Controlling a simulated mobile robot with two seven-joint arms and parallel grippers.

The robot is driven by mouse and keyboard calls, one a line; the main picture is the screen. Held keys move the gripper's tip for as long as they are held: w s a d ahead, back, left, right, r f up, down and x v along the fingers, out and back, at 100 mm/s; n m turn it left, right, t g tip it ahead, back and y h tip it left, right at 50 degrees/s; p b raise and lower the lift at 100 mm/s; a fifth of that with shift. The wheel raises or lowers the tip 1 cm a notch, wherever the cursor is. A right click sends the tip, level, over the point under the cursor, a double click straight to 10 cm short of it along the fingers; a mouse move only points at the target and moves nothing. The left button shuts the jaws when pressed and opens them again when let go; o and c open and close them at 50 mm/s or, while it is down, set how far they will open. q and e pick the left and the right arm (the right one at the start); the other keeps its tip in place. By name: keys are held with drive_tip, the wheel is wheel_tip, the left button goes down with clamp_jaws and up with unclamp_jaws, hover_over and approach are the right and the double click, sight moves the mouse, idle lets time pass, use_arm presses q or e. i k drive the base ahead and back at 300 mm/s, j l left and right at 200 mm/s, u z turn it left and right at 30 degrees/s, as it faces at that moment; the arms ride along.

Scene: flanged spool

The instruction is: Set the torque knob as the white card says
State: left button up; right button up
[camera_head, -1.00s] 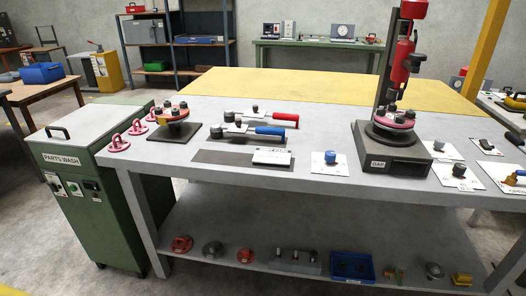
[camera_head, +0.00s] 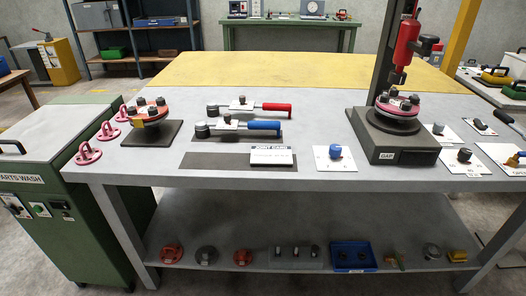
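A white card (camera_head: 271,155) headed "JOINT CARD" stands on a dark grey mat near the front of the workbench; its smaller text is too small to read. A blue knob (camera_head: 336,151) sits on a white plate right of the card. Black knobs on white plates stand right of the press: one near the front (camera_head: 464,155), one behind it (camera_head: 438,129), and one farther right (camera_head: 480,124). I cannot tell from the labels which is the torque knob, nor its setting. Neither of my grippers is in view.
A red-handled wrench (camera_head: 250,106) and a blue-handled wrench (camera_head: 238,127) lie behind the card. A red flanged spool (camera_head: 149,113) stands at left; another (camera_head: 398,104) sits on the press base marked "GAP" (camera_head: 390,139). A green parts washer (camera_head: 55,175) adjoins the bench's left end.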

sight(465, 155)
drive_tip(key=z, duration=1.3)
drive_tip(key=i+l+u, duration=0.2)
drive_tip(key=i+l, duration=0.15)
drive_tip(key=l, duration=0.25)
drive_tip(key=i+l, duration=0.2)
drive_tip(key=i+l+u, duration=0.15)
drive_tip(key=l, duration=0.25)
drive_tip(key=i+l+u, duration=0.1)
drive_tip(key=l, duration=0.25)
drive_tip(key=i+l+u, duration=0.1)
drive_tip(key=l, duration=0.25)
drive_tip(key=i+l, duration=0.25)
drive_tip(key=i+l+u, duration=0.15)
drive_tip(key=l, duration=0.3)
